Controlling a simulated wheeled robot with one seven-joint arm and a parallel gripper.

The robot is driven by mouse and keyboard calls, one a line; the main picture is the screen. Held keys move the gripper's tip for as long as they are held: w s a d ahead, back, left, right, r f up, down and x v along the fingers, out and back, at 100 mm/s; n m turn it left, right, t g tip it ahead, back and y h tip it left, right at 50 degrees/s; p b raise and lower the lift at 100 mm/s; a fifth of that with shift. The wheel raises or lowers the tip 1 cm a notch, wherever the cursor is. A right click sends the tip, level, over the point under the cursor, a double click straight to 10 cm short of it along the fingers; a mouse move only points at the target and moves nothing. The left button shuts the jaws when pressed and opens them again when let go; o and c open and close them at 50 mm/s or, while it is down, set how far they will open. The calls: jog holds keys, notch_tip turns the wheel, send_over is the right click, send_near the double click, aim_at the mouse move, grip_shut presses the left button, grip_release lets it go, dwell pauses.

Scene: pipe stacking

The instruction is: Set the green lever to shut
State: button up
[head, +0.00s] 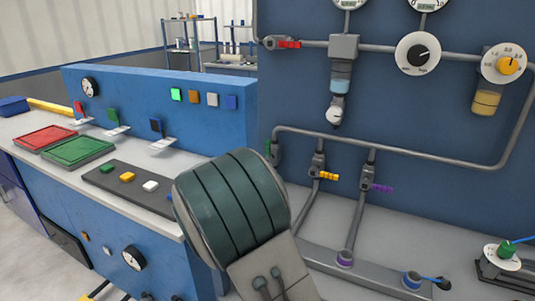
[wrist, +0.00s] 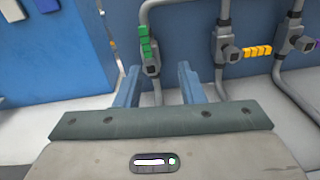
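The green lever (wrist: 145,42) stands upright on its grey valve (wrist: 151,66), in line with the vertical pipe, in the wrist view. It also shows in the head view (head: 267,148), partly hidden at the left end of the lower pipe. My gripper (wrist: 158,72) is open, with two blue fingers spread apart and nothing between them. The valve shows between and beyond the fingers, and the lever appears above them in the picture. Contact with the lever is not visible. In the head view my arm hides the fingers.
A yellow lever (head: 329,176) and a purple lever (head: 382,188) sit on valves to the right. A red lever (head: 289,44) is on the upper pipe. The blue console (head: 160,95) stands close on the left. Grey pipes run along the blue panel.

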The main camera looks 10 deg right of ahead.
aim_at(267, 147)
jog(key=shift+n+t, duration=0.5)
jog(key=shift+n, duration=0.1)
jog(key=x, duration=0.4)
jog(key=a+x, duration=0.1)
jog(key=x, duration=0.4)
jog(key=w+x, duration=0.1)
jog(key=x, duration=0.3)
jog(key=shift+w+a+f, duration=0.15)
jog(key=shift+w+f, duration=0.05)
jog(key=shift+w, duration=0.15)
jog(key=shift+c, duration=0.2)
grip_shut()
